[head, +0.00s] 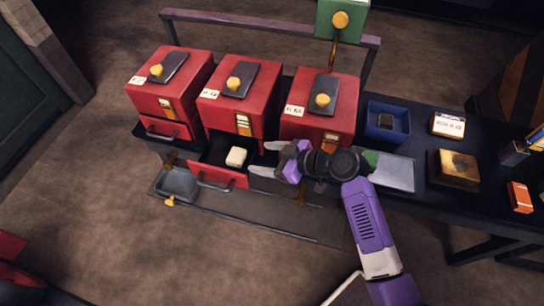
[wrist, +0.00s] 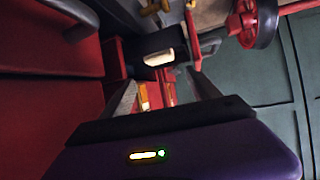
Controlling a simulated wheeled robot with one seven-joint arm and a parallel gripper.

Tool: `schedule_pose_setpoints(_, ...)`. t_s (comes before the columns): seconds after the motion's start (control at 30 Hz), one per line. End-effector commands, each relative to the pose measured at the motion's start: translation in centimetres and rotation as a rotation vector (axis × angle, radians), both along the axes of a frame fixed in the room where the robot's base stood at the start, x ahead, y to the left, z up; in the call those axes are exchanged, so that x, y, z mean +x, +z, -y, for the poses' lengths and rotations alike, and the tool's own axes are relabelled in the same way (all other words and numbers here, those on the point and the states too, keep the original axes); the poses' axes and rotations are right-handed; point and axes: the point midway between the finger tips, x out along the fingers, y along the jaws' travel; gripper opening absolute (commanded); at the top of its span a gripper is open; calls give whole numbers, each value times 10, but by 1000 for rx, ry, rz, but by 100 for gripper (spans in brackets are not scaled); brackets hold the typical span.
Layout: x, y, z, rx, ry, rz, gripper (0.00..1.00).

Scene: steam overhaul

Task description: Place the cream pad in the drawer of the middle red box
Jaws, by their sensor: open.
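The cream pad (head: 236,157) is a small pale block lying in the pulled-out drawer (head: 220,177) of the middle red box (head: 238,103). In the wrist view the pad (wrist: 159,57) shows pale against the drawer's dark inside, beyond my fingers. My gripper (head: 258,158) is open and empty, just right of the pad and apart from it, with its fingers pointing left towards it. The fingers also show in the wrist view (wrist: 165,92).
Red boxes stand to the left (head: 167,90) and right (head: 320,105). A grey tray (head: 177,183) with a yellow tap is left of the open drawer. A blue tray (head: 387,121), a grey tray (head: 396,172) and a brass-topped block (head: 454,167) lie to the right.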

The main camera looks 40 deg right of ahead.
Motion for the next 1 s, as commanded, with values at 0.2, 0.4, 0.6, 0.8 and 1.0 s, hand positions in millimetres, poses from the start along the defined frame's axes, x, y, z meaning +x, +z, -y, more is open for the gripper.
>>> schedule_pose_setpoints(0.2,-19,11,9,0,-1,0,71)
schedule_pose_setpoints(0.4,-22,14,10,0,0,1,71)
schedule_pose_setpoints(0.6,-33,4,7,2,-29,-19,71)
schedule_pose_setpoints(0.8,-91,-30,-5,-18,-189,-85,71)
schedule_pose_setpoints(1.0,-167,-32,-14,-49,-357,-80,71)
